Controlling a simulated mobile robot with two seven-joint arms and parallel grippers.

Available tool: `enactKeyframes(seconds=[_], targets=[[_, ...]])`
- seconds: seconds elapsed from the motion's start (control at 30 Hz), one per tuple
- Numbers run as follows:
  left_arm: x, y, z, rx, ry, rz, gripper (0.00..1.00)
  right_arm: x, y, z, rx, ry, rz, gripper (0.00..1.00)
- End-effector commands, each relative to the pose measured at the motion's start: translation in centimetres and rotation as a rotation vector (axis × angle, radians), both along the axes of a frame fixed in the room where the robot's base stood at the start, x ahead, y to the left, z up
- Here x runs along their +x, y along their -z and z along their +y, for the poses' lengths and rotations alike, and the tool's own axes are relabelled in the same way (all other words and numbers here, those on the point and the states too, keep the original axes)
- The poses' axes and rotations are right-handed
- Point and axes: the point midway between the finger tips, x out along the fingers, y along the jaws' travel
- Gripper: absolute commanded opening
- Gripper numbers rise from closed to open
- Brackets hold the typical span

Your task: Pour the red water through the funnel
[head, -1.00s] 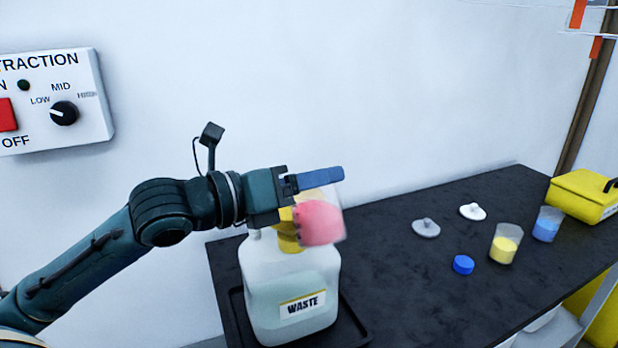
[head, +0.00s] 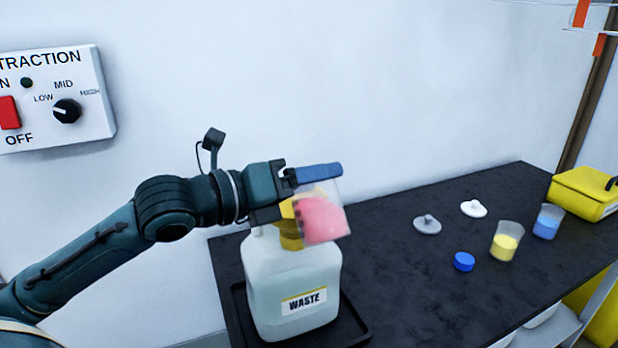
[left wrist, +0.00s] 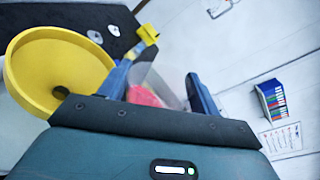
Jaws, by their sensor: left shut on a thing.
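My left gripper (head: 312,180) is shut on a clear beaker of red water (head: 322,222), which also shows between the fingers in the left wrist view (left wrist: 148,94). The beaker is tilted and the red water lies slanted inside it. It is held above the white waste jug (head: 295,275), in front of the yellow funnel (head: 289,232) at the jug's top. In the left wrist view the wide funnel (left wrist: 40,75) lies to the left of the fingers, with a dark hole in its bottom. I cannot tell whether any water is leaving the beaker. My right gripper is not in view.
The jug stands in a black tray (head: 360,335) on the dark bench. To the right are a grey lid (head: 427,225), a white lid (head: 473,208), a blue cap (head: 464,262), a yellow-liquid beaker (head: 505,243) and a blue-liquid beaker (head: 547,224). A yellow case (head: 585,192) stands far right.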

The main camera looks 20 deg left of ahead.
Motion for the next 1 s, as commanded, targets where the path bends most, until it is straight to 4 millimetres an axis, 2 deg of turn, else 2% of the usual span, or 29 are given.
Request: enactKeyframes(seconds=[0.23, 1.0], targets=[[0.2, 0.3, 0.3, -0.073, 0.0, 0.06, 0.19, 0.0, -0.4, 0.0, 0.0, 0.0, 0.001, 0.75], [0.4, 0.4, 0.4, -0.153, 0.0, 0.125, 0.19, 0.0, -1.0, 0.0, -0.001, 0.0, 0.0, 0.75]])
